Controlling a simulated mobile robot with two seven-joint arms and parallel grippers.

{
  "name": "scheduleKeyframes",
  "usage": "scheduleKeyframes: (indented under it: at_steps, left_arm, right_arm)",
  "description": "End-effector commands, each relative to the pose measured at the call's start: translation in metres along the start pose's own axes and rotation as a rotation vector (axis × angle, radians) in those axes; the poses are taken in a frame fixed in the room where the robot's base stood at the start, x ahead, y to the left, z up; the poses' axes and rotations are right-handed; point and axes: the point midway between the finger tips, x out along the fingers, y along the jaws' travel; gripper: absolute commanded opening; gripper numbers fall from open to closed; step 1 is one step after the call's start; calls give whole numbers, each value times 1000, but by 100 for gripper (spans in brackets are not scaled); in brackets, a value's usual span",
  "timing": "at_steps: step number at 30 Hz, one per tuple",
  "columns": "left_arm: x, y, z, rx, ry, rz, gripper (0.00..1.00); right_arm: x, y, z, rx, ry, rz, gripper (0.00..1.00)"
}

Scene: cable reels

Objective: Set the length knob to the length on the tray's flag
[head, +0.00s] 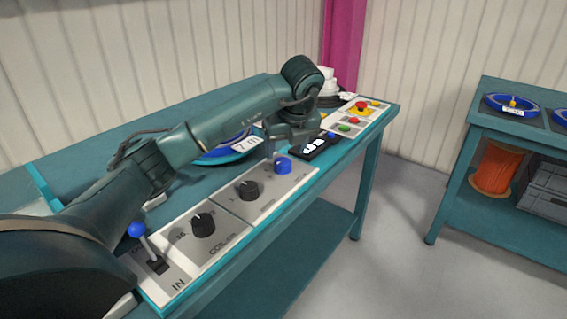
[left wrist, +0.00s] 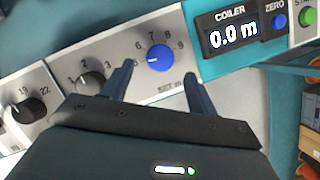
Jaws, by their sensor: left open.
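The length knob is a blue dial (left wrist: 159,58) on a pale panel with digits from 5 to 9 around it; it also shows in the head view (head: 283,166). Its white mark appears to point left, towards the 5. A white flag (head: 246,144) reading "7 m" stands by a blue round tray (head: 222,157), partly hidden behind my arm. My left gripper (left wrist: 159,70) is open, its fingers on either side of the blue knob in the wrist view, with gaps on both sides. In the head view my left gripper (head: 292,140) hangs over the panel near the knob. My right gripper is out of view.
Black knobs (head: 248,190) (head: 203,224) and a blue-tipped lever (head: 137,230) line the panel. A coiler display (left wrist: 233,33) reads 0.0 m beside a blue zero button (left wrist: 279,21). A second table (head: 520,120) with reels stands right, across open floor.

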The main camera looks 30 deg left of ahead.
Motion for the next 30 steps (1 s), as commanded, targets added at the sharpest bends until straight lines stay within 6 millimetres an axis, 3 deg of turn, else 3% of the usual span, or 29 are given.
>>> scheduleKeyframes:
  at_steps: [3, 9, 20, 30]
  left_arm:
    - [24, 0, 0, -1, 1, 3, 59]
    - [46, 0, 0, 0, 0, 0, 59]
    - [51, 0, 0, 1, 0, -1, 59]
    - [51, 0, 0, 1, 0, -2, 33]
  right_arm:
    - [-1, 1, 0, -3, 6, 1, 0]
    - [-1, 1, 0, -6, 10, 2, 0]
    - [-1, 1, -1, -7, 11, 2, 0]
    - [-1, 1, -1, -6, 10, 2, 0]
